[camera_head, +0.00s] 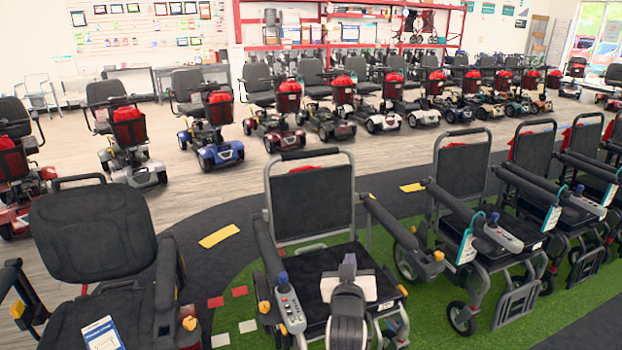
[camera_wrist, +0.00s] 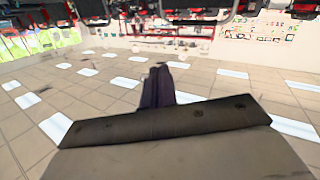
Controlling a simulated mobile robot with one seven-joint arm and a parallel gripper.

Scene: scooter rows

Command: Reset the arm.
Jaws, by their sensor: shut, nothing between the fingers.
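My gripper (camera_wrist: 157,88) shows in the middle of the wrist view as two dark fingers pressed together, shut and empty. The wide dark edge of my wrist fills the bottom of that view. In the head view my grey arm rises from the bottom edge, and its end with the gripper (camera_head: 348,263) appears in front of the seat of a black wheelchair (camera_head: 313,203). I cannot tell how far above the seat it is.
More black wheelchairs (camera_head: 462,170) stand at the right on green turf (camera_head: 420,322). A black padded chair (camera_head: 93,233) is close at left. Rows of scooters (camera_head: 212,128) stand behind. The wrist view is upside down, showing ceiling tiles (camera_wrist: 92,102); free air surrounds the fingers there.

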